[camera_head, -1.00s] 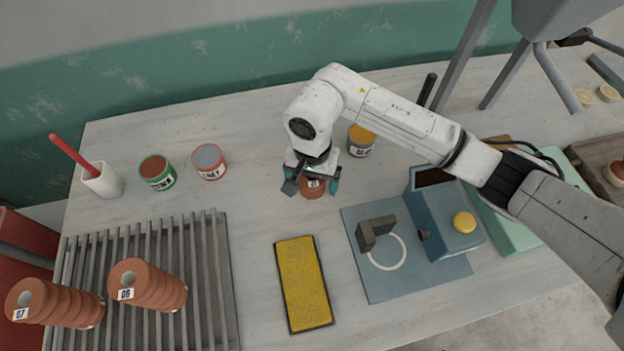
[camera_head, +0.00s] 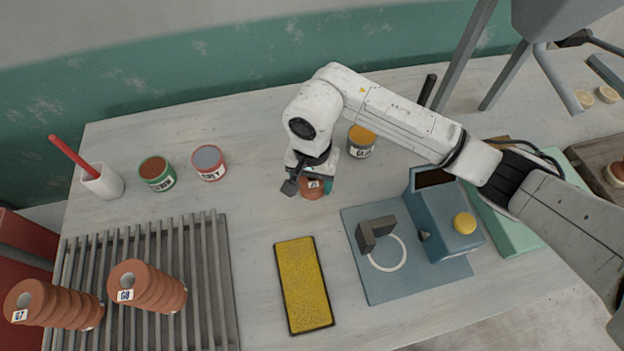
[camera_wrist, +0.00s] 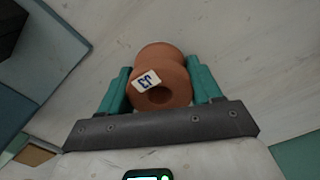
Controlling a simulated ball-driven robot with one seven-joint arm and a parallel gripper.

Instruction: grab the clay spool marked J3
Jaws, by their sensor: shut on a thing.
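The clay spool marked J3 (camera_wrist: 162,72) is terracotta, with a white label on its flange and a dark hole in its end. In the wrist view it lies between the two teal fingers of my gripper (camera_wrist: 160,88), which is shut on it. In the head view the spool (camera_head: 312,188) shows below my wrist, partly hidden by the gripper (camera_head: 312,185). It is over the pale tabletop; I cannot tell whether it touches the table.
A yellow pad (camera_head: 303,285) lies in front of the gripper. A blue device (camera_head: 443,225) on a blue mat (camera_head: 400,290) stands to the right. Stacked spools (camera_head: 150,287) rest on a slatted rack (camera_head: 215,290) at left. Glaze pots (camera_head: 209,163) stand behind.

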